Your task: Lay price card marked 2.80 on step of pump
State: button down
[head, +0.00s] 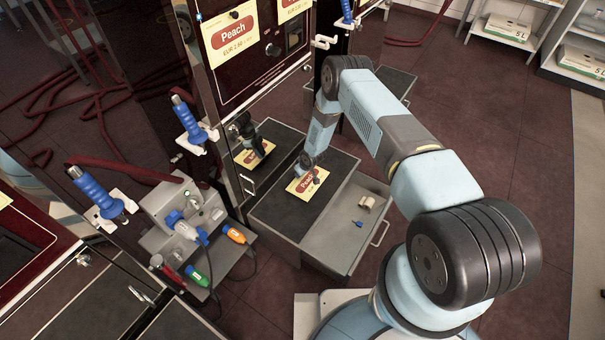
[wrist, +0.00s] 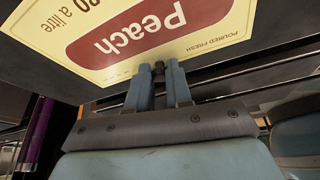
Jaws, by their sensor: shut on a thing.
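A cream price card with a red Peach label (head: 300,190) is at the black-topped step (head: 275,213) of the pump (head: 228,75). In the wrist view the card (wrist: 205,35) appears upside down, with "80 a litre" readable and the first part of the price cut off. My gripper (head: 309,163) is over the card's far part. In the wrist view my gripper (wrist: 160,70) is shut on a small dark piece at the card's edge. The card looks flat over the step; whether it touches the surface I cannot tell.
A grey ledge with a beige piece (head: 367,201) and a small blue piece (head: 358,223) adjoins the step on the right. Blue-handled nozzles (head: 188,118) hang at left, above a grey tool stand (head: 185,210). The pump front mirrors the card. Open floor lies right.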

aim_at(308, 184)
jog(key=shift+f, duration=0.95)
jog(key=c, duration=1)
grip_release()
jog(key=shift+o, duration=0.2)
jog(key=shift+r, duration=0.1)
jog(key=v, duration=1.3)
jog(key=shift+d+r, duration=0.2)
